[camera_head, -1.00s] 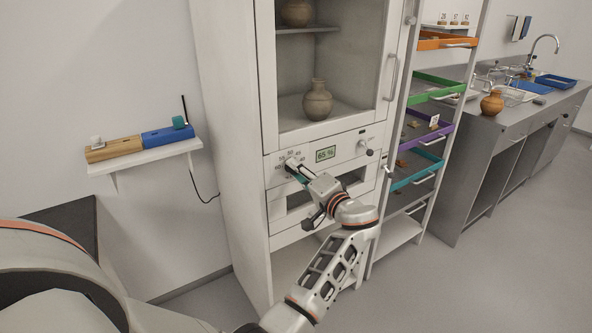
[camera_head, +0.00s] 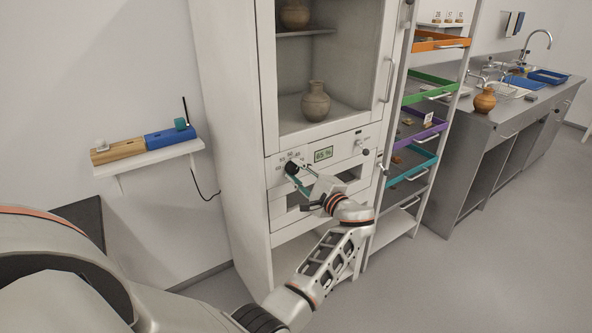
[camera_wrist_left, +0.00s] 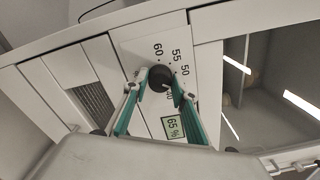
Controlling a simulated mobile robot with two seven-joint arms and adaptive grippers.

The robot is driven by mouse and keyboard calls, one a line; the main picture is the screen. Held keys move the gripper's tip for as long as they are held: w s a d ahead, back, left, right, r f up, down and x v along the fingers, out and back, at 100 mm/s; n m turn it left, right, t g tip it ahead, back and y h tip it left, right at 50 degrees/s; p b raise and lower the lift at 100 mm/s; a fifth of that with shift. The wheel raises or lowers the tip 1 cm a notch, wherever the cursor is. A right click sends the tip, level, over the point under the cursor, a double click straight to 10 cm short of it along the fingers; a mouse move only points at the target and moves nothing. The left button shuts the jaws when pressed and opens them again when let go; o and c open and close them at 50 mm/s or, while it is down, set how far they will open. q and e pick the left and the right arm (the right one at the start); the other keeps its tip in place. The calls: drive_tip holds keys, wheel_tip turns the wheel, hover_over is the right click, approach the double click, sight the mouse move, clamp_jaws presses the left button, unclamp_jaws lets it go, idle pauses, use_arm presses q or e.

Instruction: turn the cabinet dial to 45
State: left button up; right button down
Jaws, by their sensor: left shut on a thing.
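The cabinet dial (camera_head: 290,168) is a dark round knob on the white panel of the tall cabinet, with printed numbers around it. It also shows in the left wrist view (camera_wrist_left: 159,76), where 60, 55 and 50 are readable and a number beside the right finger is partly hidden. My left gripper (camera_head: 293,170) has its green-sided fingers shut on the dial, one on each side in the left wrist view (camera_wrist_left: 158,86). I cannot read exactly where the dial points. The display (camera_head: 323,154) reads 65 %. My right gripper is not in view.
A glazed compartment above the panel holds a clay vase (camera_head: 316,102). A small knob (camera_head: 365,151) sits right of the display. A rack with coloured trays (camera_head: 433,87) stands to the right, then a sink counter. A wall shelf (camera_head: 150,158) is at left.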

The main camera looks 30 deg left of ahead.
use_arm(q)
drive_tip(key=shift+m, duration=0.5)
drive_tip(key=o, duration=1.1)
drive_tip(key=shift+d, duration=0.1)
drive_tip(key=v, duration=0.7)
drive_tip(key=shift+s+d, duration=0.1)
